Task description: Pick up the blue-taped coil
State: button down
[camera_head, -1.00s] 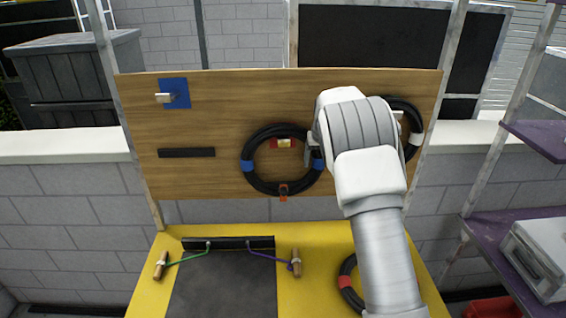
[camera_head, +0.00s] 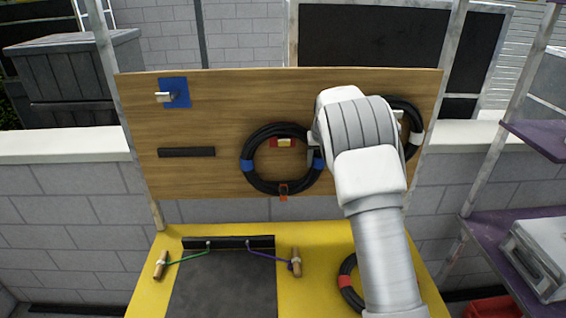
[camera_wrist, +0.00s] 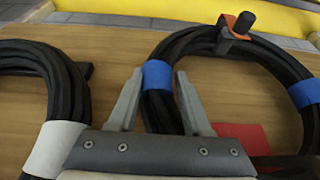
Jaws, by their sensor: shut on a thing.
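The blue-taped coil (camera_head: 252,182) is a black cable ring with blue tape bands on its left and right sides. It is at the wooden board, around a red-backed peg (camera_head: 284,142), with an orange-red hook (camera_head: 283,189) at its lower edge. My gripper (camera_wrist: 158,78) is shut on the coil's right side, close to a blue band (camera_wrist: 157,75). In the wrist view one finger is on each side of the cable bundle. The coil (camera_wrist: 180,48) appears upside down there. In the head view my arm hides most of the gripper.
A white-taped coil (camera_head: 411,110) hangs to the right, partly behind my arm; its cable (camera_wrist: 35,60) is close to my gripper. A red-taped coil (camera_head: 347,281) lies on the yellow table (camera_head: 320,300). The wooden board (camera_head: 215,110) stands directly behind. A purple shelf (camera_head: 500,235) is at right.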

jog(key=shift+r, duration=0.1)
dwell(0.4)
jog(key=shift+w+r, duration=0.15)
jog(key=shift+r+b, duration=0.15)
jog(key=shift+b, duration=0.2)
jog(key=r, duration=0.3)
jog(key=r+b, duration=0.1)
jog(key=r, duration=0.2)
jog(key=shift+s+r+b, duration=0.2)
jog(key=shift+r+b, duration=0.1)
jog(key=s+b, duration=0.6)
jog(key=s, duration=1.3)
jog(key=shift+s+b, duration=0.4)
jog(key=shift+a, duration=0.1)
